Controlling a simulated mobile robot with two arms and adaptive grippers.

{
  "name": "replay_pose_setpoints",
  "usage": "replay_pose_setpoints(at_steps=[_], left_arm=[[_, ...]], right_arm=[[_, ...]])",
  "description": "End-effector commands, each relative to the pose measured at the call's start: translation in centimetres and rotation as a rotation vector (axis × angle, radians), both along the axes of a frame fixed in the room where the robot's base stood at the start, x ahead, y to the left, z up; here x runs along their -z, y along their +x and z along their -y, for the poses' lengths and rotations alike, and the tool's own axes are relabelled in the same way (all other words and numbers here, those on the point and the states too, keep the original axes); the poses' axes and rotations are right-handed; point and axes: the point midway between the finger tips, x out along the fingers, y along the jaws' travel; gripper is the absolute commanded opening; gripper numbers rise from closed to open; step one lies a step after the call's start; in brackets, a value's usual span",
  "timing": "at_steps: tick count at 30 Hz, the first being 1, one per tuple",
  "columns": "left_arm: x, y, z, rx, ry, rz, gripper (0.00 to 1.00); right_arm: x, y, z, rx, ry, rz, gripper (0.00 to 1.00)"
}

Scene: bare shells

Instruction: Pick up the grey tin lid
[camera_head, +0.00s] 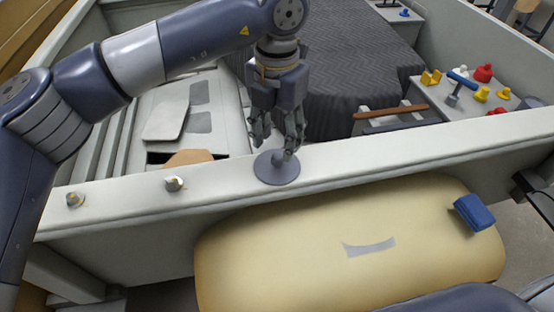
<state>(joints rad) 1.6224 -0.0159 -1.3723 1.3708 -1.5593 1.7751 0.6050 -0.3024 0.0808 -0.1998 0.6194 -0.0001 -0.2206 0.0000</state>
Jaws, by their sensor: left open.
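The grey tin lid (266,176), a round disc with a knob in its middle, lies flat on the pale ledge (350,157) of the low wall. My left gripper (274,143) points down right above it, its fingers apart and nothing held between them. The fingertips are close to the knob and overlap it in the picture; I cannot tell whether they touch it. I do not make out my right gripper.
Two small knobbed pieces (174,184) (75,199) stand on the ledge to the left. A yellowish padded block (300,250) lies in front, with a blue object (474,213) on it. Behind are a dark bed cover (340,60) and several coloured pieces at the right.

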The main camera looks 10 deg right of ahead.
Motion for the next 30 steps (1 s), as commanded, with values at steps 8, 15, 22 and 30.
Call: replay_pose_setpoints(at_steps=[8,15,22,30], left_arm=[[3.1,-0.3,-0.1,0.0,0.001,-0.004,0.45],[4.5,-0.2,0.0,0.0,-0.001,-0.001,0.45],[4.5,-0.2,0.0,0.0,0.0,0.0,0.22],[4.5,-0.2,0.0,0.0,0.0,0.0,0.0]], right_arm=[[-2.9,0.2,0.0,0.0,0.0,0.004,0.46],[-3.2,0.2,0.0,0.0,0.0,0.004,0.46],[-3.1,0.3,0.0,0.0,0.0,0.004,0.46],[-3.1,0.3,0.0,0.0,0.0,0.004,0.46]])
